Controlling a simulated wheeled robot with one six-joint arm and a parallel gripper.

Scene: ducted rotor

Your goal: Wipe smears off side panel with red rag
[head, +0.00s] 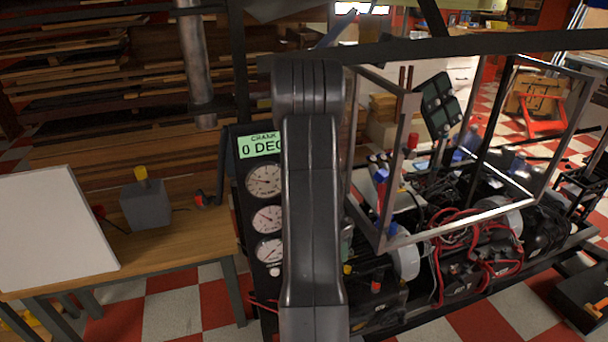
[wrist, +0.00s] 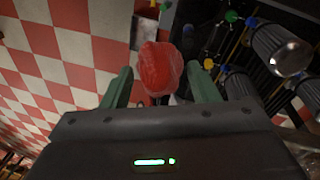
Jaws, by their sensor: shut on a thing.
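My gripper (wrist: 160,84) shows in the wrist view, with one green finger on each side of a bunched red rag (wrist: 158,66). The rag sits between the fingertips and bulges out beyond them. In the head view my own arm stands upright in the middle, and neither the gripper nor the rag can be made out. A clear side panel in a pale metal frame (head: 402,180) stands right of my arm on the machine. Red and blue spots show around it, but I cannot tell whether any are smears on its surface.
A dark gauge column (head: 267,216) stands just left of my arm. A wooden table (head: 190,238) holds a white board (head: 52,228) and a grey box (head: 145,204). Red hoses (head: 470,262) cross the machine at right. Checkered floor shows in front.

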